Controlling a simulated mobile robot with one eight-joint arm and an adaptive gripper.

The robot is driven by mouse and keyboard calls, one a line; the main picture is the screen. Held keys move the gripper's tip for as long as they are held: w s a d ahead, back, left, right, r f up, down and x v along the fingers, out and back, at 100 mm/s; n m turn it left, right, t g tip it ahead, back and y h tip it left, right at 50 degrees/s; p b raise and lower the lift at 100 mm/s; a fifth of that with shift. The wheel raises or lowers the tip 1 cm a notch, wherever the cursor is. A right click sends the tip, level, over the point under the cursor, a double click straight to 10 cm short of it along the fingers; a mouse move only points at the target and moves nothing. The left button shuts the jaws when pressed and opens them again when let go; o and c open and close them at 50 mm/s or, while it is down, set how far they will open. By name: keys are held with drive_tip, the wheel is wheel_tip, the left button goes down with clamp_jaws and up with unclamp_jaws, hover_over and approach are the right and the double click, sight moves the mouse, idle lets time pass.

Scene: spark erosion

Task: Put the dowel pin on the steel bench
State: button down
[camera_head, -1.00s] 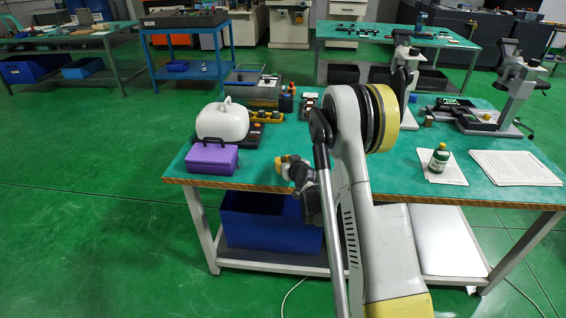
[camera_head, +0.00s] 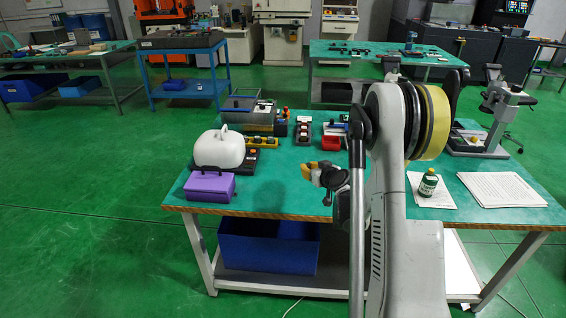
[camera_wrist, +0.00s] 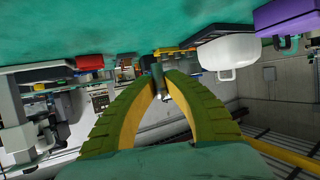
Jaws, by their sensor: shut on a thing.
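My gripper (camera_head: 309,170) is above the near green-topped bench (camera_head: 270,195), towards its front edge. In the wrist view, my gripper (camera_wrist: 158,80) has its two yellow-green fingers closed together at the tips around a small dark grey cylinder (camera_wrist: 157,70), which looks like the dowel pin. It is partly hidden between the tips, and I cannot make it out in the head view. The near bench has pale metal legs. Two more green-topped benches stand at the back left (camera_head: 75,62) and the back right (camera_head: 375,57); I cannot tell which one is called the steel bench.
A purple case (camera_head: 210,187) and a white rounded container (camera_head: 219,150) stand at the near bench's left. A grey box (camera_head: 247,121) and a red bin (camera_head: 331,143) sit behind. A blue bin (camera_head: 268,245) is underneath.

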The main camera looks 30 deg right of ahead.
drive_tip(key=s+a+r+n+y, duration=0.1)
drive_tip(key=s+a+r, duration=0.3)
drive_tip(key=a, duration=0.6)
drive_tip(key=s+a+r+n+y, duration=0.2)
drive_tip(key=s+a+r+y, duration=0.1)
drive_tip(key=a, duration=0.7)
drive_tip(key=s+a+r+n+y, duration=0.1)
drive_tip(key=s+a+r, duration=0.4)
drive_tip(key=a, duration=0.5)
drive_tip(key=shift+s+a+r+n+y, duration=0.25)
drive_tip(key=shift+r+n+y, duration=0.15)
drive_tip(key=shift+r+n, duration=0.15)
